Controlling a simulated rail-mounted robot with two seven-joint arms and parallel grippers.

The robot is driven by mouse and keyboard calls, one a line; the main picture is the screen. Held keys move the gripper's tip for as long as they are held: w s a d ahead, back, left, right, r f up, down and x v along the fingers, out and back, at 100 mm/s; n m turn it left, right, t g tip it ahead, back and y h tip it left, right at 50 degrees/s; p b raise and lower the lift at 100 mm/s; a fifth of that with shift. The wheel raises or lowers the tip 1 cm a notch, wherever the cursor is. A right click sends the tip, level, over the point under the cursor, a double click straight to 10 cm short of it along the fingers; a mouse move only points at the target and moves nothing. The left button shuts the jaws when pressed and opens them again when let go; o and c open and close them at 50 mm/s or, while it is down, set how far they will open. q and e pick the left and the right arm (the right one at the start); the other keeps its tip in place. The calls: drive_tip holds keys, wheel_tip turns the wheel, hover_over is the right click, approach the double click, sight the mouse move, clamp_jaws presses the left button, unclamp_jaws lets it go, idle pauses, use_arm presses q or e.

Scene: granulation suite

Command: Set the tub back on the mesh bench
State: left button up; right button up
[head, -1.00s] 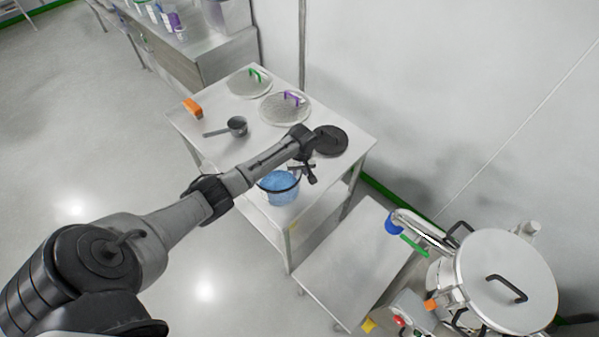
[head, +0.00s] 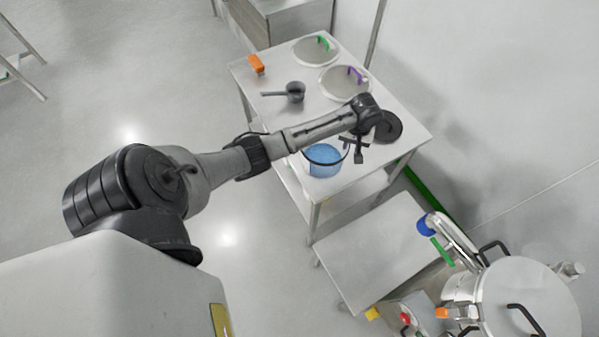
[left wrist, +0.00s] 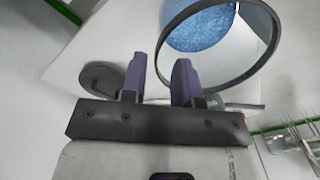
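The tub (head: 322,161), with blue contents and a black rim, is at the near left corner of the steel bench (head: 283,126). From above I cannot tell whether it rests on the top. My left gripper (head: 356,148) is just right of it in the head view. In the left wrist view, the left gripper's two purple-grey fingers (left wrist: 160,72) stand apart. The tub's black rim (left wrist: 277,32) curves close by their tips. I cannot tell whether rim and fingers touch. My right gripper is out of view.
A lower steel platform (head: 375,250) and a lidded steel vessel (head: 525,295) stand nearby.

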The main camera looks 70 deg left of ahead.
use_arm(q)
drive_tip(key=s+d+f+m+t, duration=0.1)
drive_tip(key=s+d+f+m, duration=0.25)
drive_tip(key=s+d, duration=0.45)
drive_tip(key=s+d+f+m+t, duration=0.1)
drive_tip(key=s+d+f+m, duration=0.2)
drive_tip(key=s+d+m, duration=0.35)
drive_tip(key=s+d+r+m+t, duration=0.1)
drive_tip(key=s+d+r, duration=0.2)
drive_tip(key=s, duration=0.3)
drive_tip(key=s+d+r+m, duration=0.1)
drive_tip(key=s+d+r, duration=0.2)
drive_tip(key=s+d, duration=0.2)
drive_tip(key=shift+s+r+m+t+h, duration=0.3)
drive_tip(key=shift+s+t+h, duration=0.1)
drive_tip(key=shift+s, duration=0.8)
